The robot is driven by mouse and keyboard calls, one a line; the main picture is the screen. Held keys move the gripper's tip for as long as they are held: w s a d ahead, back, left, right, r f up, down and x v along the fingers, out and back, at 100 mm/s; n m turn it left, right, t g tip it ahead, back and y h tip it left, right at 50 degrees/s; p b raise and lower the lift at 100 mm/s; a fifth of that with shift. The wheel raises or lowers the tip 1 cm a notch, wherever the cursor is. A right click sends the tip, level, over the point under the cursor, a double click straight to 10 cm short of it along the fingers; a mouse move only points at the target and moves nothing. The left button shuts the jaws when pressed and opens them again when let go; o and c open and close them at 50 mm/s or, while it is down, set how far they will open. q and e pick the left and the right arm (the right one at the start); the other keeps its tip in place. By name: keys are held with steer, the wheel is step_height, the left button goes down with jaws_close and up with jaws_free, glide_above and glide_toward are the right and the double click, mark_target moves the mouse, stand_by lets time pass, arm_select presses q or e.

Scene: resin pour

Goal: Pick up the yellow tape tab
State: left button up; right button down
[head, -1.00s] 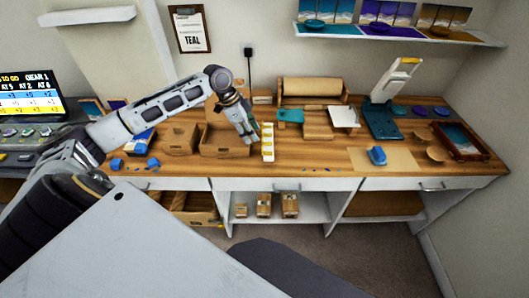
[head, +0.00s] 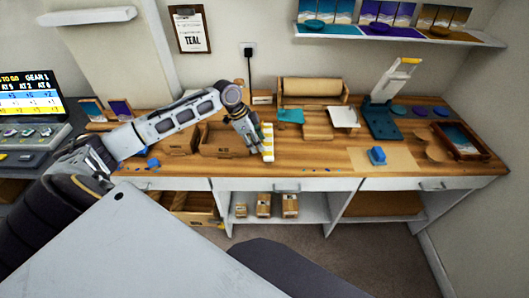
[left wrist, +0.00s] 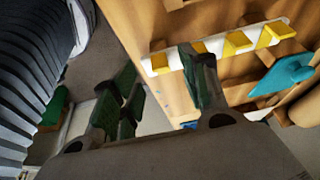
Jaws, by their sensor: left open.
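Several yellow tape tabs sit in a row on a white strip (head: 268,154) on the wooden worktop. In the left wrist view the row runs across the top, with a yellow tab (left wrist: 158,62) at its left end and another yellow tab (left wrist: 237,41) farther right. My left gripper (head: 254,150) is just left of the strip in the head view and partly hides it. In the left wrist view its dark green fingers (left wrist: 162,88) are apart with nothing between them, and one fingertip overlaps the strip. Contact cannot be told. My right gripper is not in view.
A cardboard bin (head: 217,145) stands left of the gripper. A teal piece (head: 290,116) lies behind the strip; a teal piece also shows in the left wrist view (left wrist: 284,75). Bare worktop lies right of the strip.

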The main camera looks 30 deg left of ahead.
mark_target(267, 151)
arm_select(q)
steer(key=shift+x, duration=1.8)
steer(key=shift+d, duration=0.1)
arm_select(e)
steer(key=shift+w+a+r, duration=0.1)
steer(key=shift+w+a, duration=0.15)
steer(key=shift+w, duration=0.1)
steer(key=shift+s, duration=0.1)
